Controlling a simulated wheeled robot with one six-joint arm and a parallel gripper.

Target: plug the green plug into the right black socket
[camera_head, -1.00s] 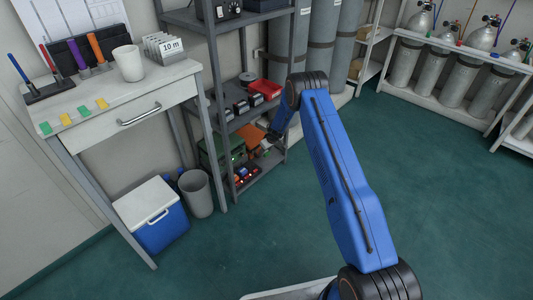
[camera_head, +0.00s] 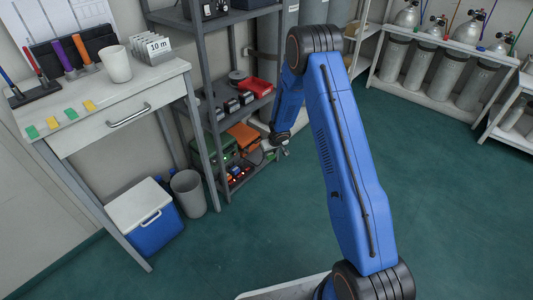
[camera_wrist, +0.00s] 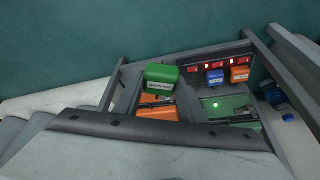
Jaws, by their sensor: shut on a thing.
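The green plug (camera_wrist: 161,77), a small block with a pale label, is held by my gripper (camera_wrist: 158,94) in the wrist view. In the head view my gripper (camera_head: 277,146) is at the right end of the lower shelf, and the plug cannot be made out. The socket panel (camera_head: 238,174) is low on the shelf, left of my gripper. In the wrist view the panel (camera_wrist: 214,60) shows small red lights, with a blue plug (camera_wrist: 215,77) and an orange plug (camera_wrist: 239,74) at it. The green plug is apart from the panel. The black sockets are too dark to tell apart.
The grey rack (camera_head: 212,130) has posts and shelves close around my gripper. A green box (camera_wrist: 226,105) with a lit green light lies by the panel. The green floor (camera_head: 400,170) to the right is clear.

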